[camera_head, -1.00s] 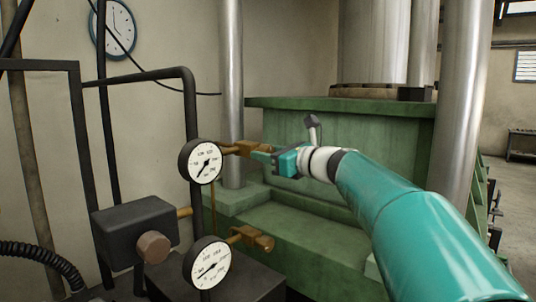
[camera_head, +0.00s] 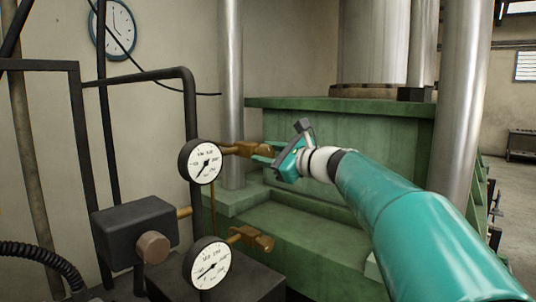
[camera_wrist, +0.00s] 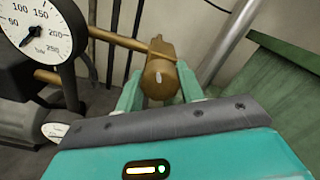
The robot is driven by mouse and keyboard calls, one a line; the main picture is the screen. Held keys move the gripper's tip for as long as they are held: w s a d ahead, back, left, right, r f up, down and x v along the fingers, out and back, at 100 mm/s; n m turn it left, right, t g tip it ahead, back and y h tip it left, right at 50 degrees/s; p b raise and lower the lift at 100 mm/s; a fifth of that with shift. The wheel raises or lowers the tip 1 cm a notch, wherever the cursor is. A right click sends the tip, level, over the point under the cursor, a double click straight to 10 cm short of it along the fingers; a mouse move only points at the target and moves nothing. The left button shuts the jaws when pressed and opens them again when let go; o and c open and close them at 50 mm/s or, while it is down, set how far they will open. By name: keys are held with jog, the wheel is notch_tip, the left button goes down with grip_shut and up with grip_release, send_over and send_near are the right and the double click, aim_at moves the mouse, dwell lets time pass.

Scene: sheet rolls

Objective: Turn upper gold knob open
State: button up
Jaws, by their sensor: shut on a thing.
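The upper gold knob (camera_head: 264,149) sits at the end of a brass pipe to the right of the upper gauge. In the wrist view the knob (camera_wrist: 160,80) is between the two teal fingers, with a pale mark on its face. My gripper (camera_head: 268,155) reaches it from the right and is shut on it, tilted in the head view. The gripper (camera_wrist: 160,98) also shows in the wrist view. Part of the knob's sides is hidden by the fingers.
The upper gauge (camera_head: 200,161) and lower gauge (camera_head: 207,263) stand at left of the knobs. A lower gold knob (camera_head: 262,242) is below. A dark box (camera_head: 135,230) with a round brown knob is at left. A green press (camera_head: 345,135) stands behind.

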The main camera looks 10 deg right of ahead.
jog(key=n, duration=1.3)
dwell(0.4)
jog(key=o, duration=1)
jog(key=shift+d, duration=0.1)
jog(key=v, duration=1.3)
jog(key=shift+s+d, duration=0.2)
jog(key=shift+s, duration=0.15)
